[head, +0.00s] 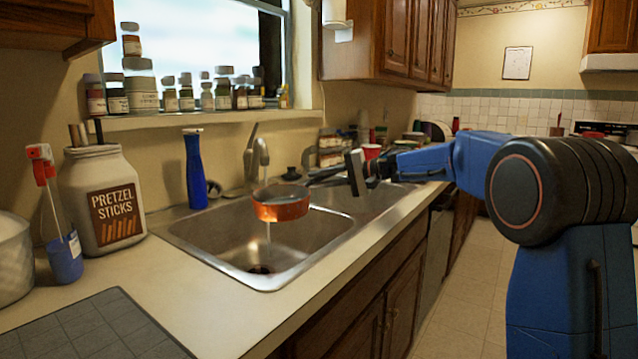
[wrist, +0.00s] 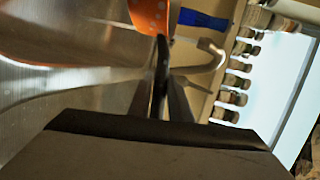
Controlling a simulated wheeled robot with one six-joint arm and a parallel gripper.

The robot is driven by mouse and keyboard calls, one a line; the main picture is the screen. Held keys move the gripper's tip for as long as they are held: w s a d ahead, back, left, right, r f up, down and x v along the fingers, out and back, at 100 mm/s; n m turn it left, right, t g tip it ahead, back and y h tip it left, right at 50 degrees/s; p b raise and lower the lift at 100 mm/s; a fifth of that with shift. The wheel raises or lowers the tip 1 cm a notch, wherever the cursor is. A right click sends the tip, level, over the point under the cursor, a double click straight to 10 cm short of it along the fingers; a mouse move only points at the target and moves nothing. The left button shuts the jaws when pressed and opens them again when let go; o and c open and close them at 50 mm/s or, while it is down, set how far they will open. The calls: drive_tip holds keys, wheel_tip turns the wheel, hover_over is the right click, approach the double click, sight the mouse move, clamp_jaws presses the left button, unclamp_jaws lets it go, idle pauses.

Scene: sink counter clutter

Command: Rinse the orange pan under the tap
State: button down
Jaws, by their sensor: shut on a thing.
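The orange pan (head: 281,205) is over the left sink basin, below the tap (head: 257,152). It looks close to level. A thin stream of water (head: 268,235) shows below the pan, falling toward the drain. My gripper (head: 326,177) is shut on the pan's dark handle, to the right of the pan. In the wrist view, part of the orange pan (wrist: 150,14) with pale dots shows at the top, and the dark handle runs from it between my fingers (wrist: 162,95). The tap (wrist: 212,52) also shows there. The inside of the pan is mostly hidden in the wrist view.
The left basin (head: 225,238) is below the pan. A blue bottle (head: 195,170) stands behind the sink's left side. A pretzel jar (head: 103,200) and a spray bottle (head: 58,225) stand further left. Clutter, including a red cup (head: 371,151), stands behind the right basin.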

drive_tip(key=shift+s+a+r+n+t+h, duration=0.15)
drive_tip(key=shift+r+n, duration=0.35)
drive_tip(key=shift+r, duration=0.85)
drive_tip(key=shift+s+a+r+n+t+h, duration=0.15)
drive_tip(key=shift+r+n, duration=0.35)
drive_tip(key=shift+r, duration=0.8)
drive_tip(key=shift+s+a+r+n, duration=0.1)
drive_tip(key=shift+s+r+n, duration=0.15)
drive_tip(key=shift+r, duration=0.35)
drive_tip(key=shift+s+a+r+n, duration=0.1)
drive_tip(key=shift+s+r+n, duration=0.15)
drive_tip(key=shift+r, duration=0.3)
drive_tip(key=s+a+r+n+t+h, duration=0.1)
drive_tip(key=s+a+r+n+t, duration=0.1)
drive_tip(key=s+a+r+n, duration=0.2)
drive_tip(key=s+a+r+n+t+h, duration=0.1)
drive_tip(key=s+a+r+n, duration=0.4)
drive_tip(key=s, duration=0.6)
drive_tip(key=shift+s+a+r+t+h, duration=0.2)
drive_tip(key=shift+a+r+t+h, duration=0.2)
drive_tip(key=shift+a+t, duration=0.3)
idle(2.2)
